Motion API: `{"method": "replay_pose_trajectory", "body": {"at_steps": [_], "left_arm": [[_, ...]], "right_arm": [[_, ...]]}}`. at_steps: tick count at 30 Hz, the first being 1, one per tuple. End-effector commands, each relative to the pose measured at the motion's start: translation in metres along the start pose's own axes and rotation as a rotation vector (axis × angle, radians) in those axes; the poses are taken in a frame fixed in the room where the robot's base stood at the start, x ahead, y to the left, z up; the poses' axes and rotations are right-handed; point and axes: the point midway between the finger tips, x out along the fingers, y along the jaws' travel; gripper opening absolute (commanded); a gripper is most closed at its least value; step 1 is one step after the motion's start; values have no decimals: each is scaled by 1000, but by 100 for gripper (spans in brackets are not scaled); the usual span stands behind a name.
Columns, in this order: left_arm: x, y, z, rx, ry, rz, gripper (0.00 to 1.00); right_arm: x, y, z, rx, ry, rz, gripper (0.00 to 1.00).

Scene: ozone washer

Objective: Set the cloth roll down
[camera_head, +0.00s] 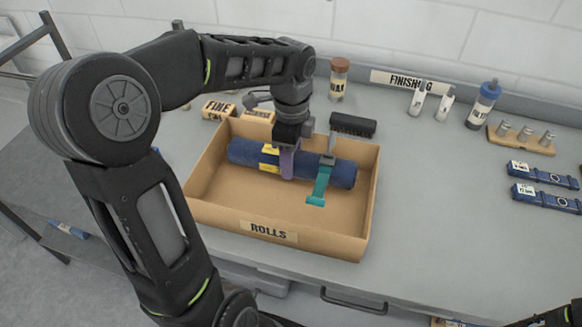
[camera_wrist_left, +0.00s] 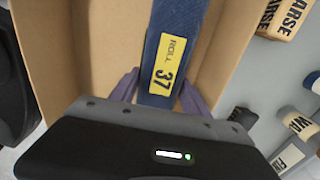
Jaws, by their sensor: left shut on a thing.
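The blue cloth roll (camera_head: 247,152) with a yellow label lies across the back part of the cardboard box marked ROLLS (camera_head: 215,210). My left gripper (camera_head: 287,166) reaches down into the box with its purple fingers on either side of the roll, shut on it. In the left wrist view the roll (camera_wrist_left: 177,30) runs between the two fingers (camera_wrist_left: 158,95), and its label reads ROLL 37. A teal strap-like tool with a dark handle (camera_head: 320,186) rests over the right part of the roll. I cannot tell whether the roll touches the box floor.
Behind the box are blocks marked FINE (camera_head: 218,110) and a brown-capped jar (camera_head: 339,80). A FINISHING sign (camera_head: 411,82), white-labelled bottles and a blue bottle (camera_head: 484,104) stand at the back right. Blue bars (camera_head: 543,174) lie right.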

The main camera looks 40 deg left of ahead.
Motion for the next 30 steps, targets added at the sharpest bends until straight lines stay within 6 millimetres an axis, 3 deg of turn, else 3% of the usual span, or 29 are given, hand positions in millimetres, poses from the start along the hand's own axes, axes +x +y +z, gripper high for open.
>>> {"method": "replay_pose_trajectory", "body": {"at_steps": [8, 17, 29, 30], "left_arm": [[2, 0, 0, 0, 0, 0, 0], [35, 0, 0, 1, 0, 1, 0], [40, 0, 0, 1, 0, -2, 0], [40, 0, 0, 1, 0, 0, 56]], "right_arm": [[0, 0, 0, 0, 0, 0, 0], [-3, -1, 0, 1, -1, 1, 0], [0, 0, 0, 0, -1, 1, 0], [-1, 0, 0, 0, -1, 1, 0]]}}
